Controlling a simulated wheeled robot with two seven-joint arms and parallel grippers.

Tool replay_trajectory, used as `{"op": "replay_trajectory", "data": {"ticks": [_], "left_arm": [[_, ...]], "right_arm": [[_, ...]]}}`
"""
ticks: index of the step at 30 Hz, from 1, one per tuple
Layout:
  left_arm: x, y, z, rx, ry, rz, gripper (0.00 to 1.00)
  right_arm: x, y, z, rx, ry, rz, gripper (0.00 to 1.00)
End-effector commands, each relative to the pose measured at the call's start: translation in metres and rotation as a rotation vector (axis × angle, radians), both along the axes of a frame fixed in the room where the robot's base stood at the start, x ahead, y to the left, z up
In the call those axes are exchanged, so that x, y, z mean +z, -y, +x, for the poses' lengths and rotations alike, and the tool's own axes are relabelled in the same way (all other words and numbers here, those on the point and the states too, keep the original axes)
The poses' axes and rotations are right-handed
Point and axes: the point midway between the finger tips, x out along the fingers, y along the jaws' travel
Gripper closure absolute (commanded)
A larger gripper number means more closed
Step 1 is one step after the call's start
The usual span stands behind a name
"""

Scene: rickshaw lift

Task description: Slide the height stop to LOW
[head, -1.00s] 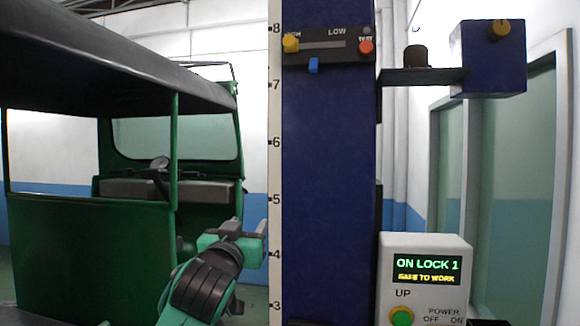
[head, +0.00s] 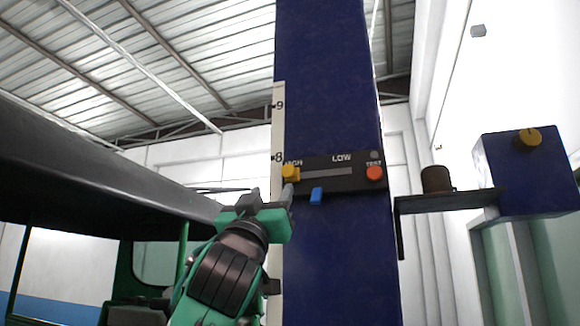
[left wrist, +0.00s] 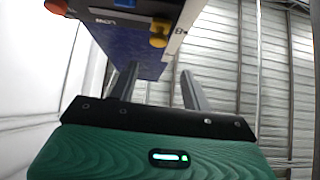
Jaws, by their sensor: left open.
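The dark stop panel (head: 335,173) is on the blue column. Its slot (head: 325,173) runs from HIGH at left to LOW at right. A yellow knob (head: 290,172) is at the HIGH end, and a blue tab (head: 316,195) hangs below the slot. My left gripper (head: 270,200) is open and empty, just below and left of the yellow knob. In the left wrist view the knob (left wrist: 160,32) is ahead of the gap between the open fingers (left wrist: 158,85), apparently untouched. My right gripper is not in view.
A red-orange TEST button (head: 374,173) is at the panel's right end. The blue column (head: 335,80) carries a height scale (head: 277,130). A shelf (head: 450,201) with a brown cup-like object (head: 437,179) and a blue box (head: 530,170) stand to the right. A green rickshaw (head: 80,170) is at left.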

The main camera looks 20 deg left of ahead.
Motion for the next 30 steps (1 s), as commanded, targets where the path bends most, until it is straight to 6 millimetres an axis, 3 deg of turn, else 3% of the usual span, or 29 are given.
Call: {"op": "replay_trajectory", "data": {"ticks": [3,6,17,30], "left_arm": [[0.021,0.001,0.015,0.001,-0.003,0.001,0.52],[0.033,0.001,0.028,0.001,-0.004,0.000,0.52],[0.071,0.002,0.067,0.001,-0.004,0.001,0.52],[0.083,0.003,0.084,-0.001,-0.003,0.001,0.52]], "right_arm": [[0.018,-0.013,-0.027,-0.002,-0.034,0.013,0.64],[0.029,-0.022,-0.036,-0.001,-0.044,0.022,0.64],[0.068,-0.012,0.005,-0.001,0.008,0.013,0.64],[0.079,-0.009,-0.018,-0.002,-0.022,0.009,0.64]]}}
